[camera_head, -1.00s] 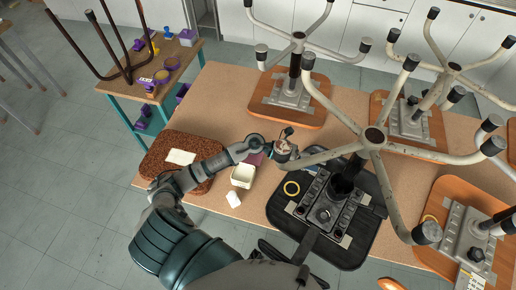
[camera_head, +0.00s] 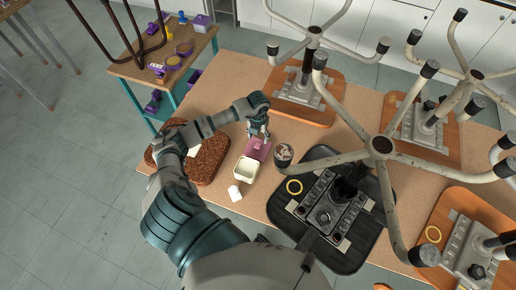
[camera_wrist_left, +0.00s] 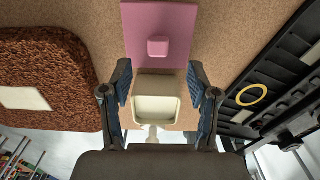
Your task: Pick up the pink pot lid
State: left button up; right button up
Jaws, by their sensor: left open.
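The pink pot lid (camera_head: 257,151) is a flat square with a small square knob. It lies on the wooden table behind the cream pot (camera_head: 245,171). My left gripper (camera_head: 259,136) points down over the lid and partly covers it. In the left wrist view the lid (camera_wrist_left: 160,22) is at the top centre with its knob facing me. The open left jaws (camera_wrist_left: 159,82) show below the knob, either side of the cream pot (camera_wrist_left: 156,98) in the picture. Nothing is held between the fingers. My right gripper is not in view.
A brown speckled seat (camera_head: 208,160) lies to the left. A patterned round pot (camera_head: 284,154) stands close right of the lid. A black upturned chair (camera_head: 345,255) with a yellow ring (camera_head: 294,187) is further right.

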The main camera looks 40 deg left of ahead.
aim_at(257, 145)
pick_arm(q)
notch_tip(257, 145, down, 3)
jog(key=shift+a+r, duration=0.1)
jog(key=shift+a, duration=0.05)
notch_tip(257, 145, down, 5)
jog(key=shift+s+p, duration=0.1)
jog(key=shift+p, duration=0.35)
grip_shut()
